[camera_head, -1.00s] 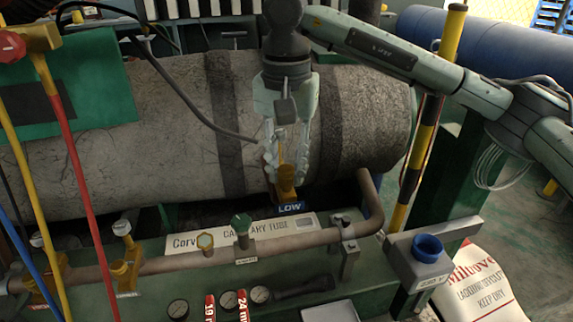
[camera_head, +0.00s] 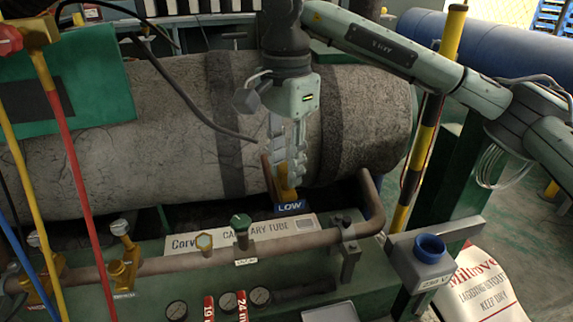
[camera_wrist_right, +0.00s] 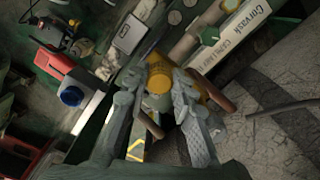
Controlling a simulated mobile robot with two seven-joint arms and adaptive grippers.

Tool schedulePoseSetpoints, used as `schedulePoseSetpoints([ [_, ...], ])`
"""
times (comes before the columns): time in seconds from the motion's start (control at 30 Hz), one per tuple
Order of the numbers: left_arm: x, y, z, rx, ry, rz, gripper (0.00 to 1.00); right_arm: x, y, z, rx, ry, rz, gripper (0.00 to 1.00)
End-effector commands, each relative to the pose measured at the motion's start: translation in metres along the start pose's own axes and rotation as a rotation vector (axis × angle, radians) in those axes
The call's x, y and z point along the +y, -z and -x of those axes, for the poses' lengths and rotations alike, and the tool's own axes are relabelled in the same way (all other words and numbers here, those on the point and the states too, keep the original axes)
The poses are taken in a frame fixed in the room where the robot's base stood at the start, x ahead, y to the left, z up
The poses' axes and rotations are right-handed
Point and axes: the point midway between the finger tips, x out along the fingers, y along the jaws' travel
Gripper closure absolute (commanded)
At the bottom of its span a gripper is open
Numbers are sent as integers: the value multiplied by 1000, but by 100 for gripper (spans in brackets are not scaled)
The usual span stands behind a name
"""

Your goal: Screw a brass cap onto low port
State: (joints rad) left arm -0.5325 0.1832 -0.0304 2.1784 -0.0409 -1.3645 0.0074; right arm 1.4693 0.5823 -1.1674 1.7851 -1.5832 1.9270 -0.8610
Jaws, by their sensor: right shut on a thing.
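The low port is a brass fitting (camera_head: 286,193) with a blue "LOW" label (camera_head: 291,207) at its foot, in front of the large grey lagged cylinder. My right gripper (camera_head: 284,172) points down right over this port, its fingers close together. In the right wrist view the fingertips (camera_wrist_right: 160,92) are shut on a brass piece (camera_wrist_right: 158,72), which I take to be the brass cap. The fingers hide most of it, so I cannot tell how far it sits on the port. My left gripper is not in view.
A copper pipe (camera_head: 180,263) with valves and a green-capped fitting (camera_head: 241,222) runs in front. A yellow-black post (camera_head: 425,125) stands near my right arm. Red, yellow and blue hoses hang at the left.

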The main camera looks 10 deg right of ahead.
Motion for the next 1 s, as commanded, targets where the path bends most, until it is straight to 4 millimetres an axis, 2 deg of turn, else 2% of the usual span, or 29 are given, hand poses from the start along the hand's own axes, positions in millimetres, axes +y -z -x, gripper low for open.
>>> schedulePoseSetpoints([
  [0.23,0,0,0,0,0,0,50,0,-1,-2,-1,-3,-10,100],
  [0.5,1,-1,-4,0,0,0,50,0,-1,-3,-1,-3,-290,100],
  [0.83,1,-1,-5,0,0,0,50,0,-1,-3,-1,-5,-329,100],
  [1.0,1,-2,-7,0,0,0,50,0,-1,-4,0,-5,-525,100],
])
